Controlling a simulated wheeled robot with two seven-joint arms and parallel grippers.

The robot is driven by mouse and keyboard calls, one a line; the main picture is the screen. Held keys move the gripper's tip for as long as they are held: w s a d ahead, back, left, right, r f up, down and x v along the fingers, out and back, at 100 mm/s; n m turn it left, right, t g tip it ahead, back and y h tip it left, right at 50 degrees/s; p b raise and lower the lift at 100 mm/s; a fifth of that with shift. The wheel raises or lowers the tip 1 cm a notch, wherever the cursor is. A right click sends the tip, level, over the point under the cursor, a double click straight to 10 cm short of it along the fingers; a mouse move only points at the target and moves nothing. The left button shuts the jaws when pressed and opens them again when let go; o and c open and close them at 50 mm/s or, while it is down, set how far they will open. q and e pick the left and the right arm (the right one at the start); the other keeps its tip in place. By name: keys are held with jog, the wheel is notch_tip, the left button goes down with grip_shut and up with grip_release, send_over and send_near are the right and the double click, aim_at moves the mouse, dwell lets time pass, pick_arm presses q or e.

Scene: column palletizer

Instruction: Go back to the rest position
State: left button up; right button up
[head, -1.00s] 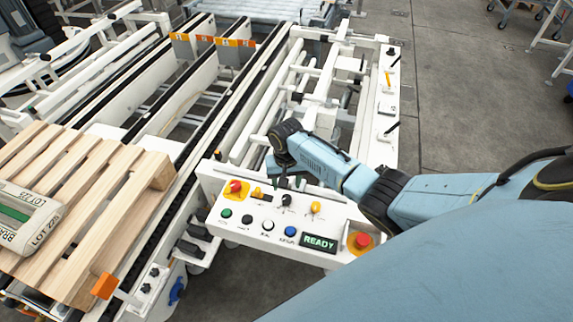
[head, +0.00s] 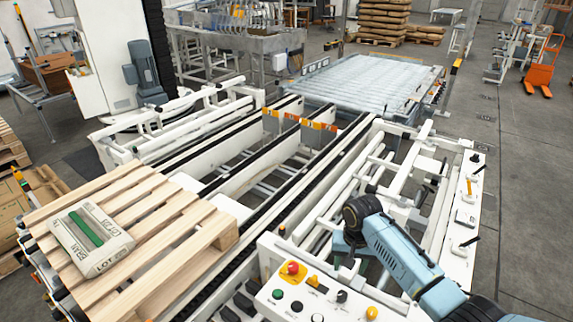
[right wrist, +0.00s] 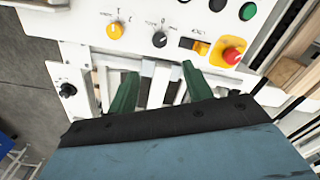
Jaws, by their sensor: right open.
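My right gripper (right wrist: 158,88) shows in the right wrist view as two green fingers held apart, with nothing between them. The panel carries a red emergency button (head: 292,268), a black selector knob (head: 341,296) and a yellow knob (head: 371,313). My left gripper is not in view.
A wooden pallet (head: 195,235) with one sack (head: 90,240) stands at the left on the conveyor frame. White rails (head: 330,200) lie beyond the panel. A roller conveyor (head: 365,82) is at the back.

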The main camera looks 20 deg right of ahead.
jog(key=s+a+f+n+t, duration=0.2)
jog(key=s+a+n, duration=0.4)
jog(key=s, duration=0.8)
jog(key=s+a+r+n+t, duration=0.1)
jog(key=s+r, duration=0.3)
jog(key=s, duration=0.2)
jog(key=s+r+t, duration=0.1)
jog(key=s+r, duration=0.3)
jog(key=s, duration=0.3)
notch_tip(320, 180, down, 29)
jog(key=g+b, duration=0.2)
jog(key=b, duration=0.4)
jog(key=s+d+f+b, duration=0.1)
jog(key=s+f+b, duration=0.1)
jog(key=s+f, duration=0.6)
jog(key=s+d+f+g+b, duration=0.1)
jog(key=s+f+b, duration=0.2)
jog(key=s+f, duration=0.6)
notch_tip(320, 180, down, 5)
jog(key=shift+s+d+r, duration=0.2)
jog(key=shift+s+d, duration=0.1)
